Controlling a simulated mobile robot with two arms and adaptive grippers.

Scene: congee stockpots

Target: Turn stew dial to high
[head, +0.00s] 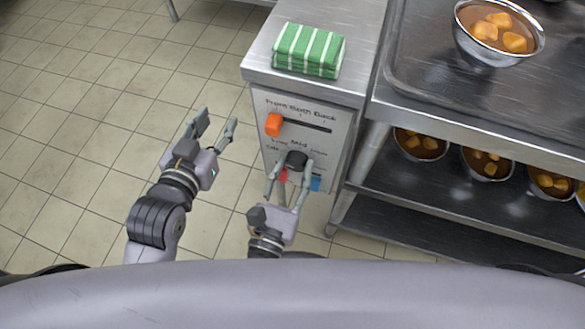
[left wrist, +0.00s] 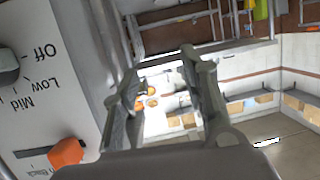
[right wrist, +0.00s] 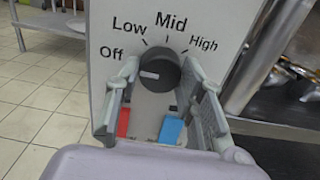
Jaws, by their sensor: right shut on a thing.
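The dark round dial (head: 297,159) sits on the front of the grey control panel (head: 330,152). In the right wrist view, the dial (right wrist: 163,68) lies under the labels Off, Low, Mid and High. Its white mark points left, toward the Off side. My right gripper (head: 290,166) is shut on the dial, with one finger on each side of it. Its fingers show again in the right wrist view (right wrist: 160,72). My left gripper (head: 218,118) is open and empty, left of the panel. The dial also shows at the edge of the left wrist view (left wrist: 8,66).
An orange slider (head: 273,124) sits at the left of its slot, above the dial. Red (right wrist: 123,121) and blue (right wrist: 171,130) parts are below the dial. A folded green striped towel (head: 308,50) lies on the counter. Steel shelves with stew bowls (head: 498,32) stand right.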

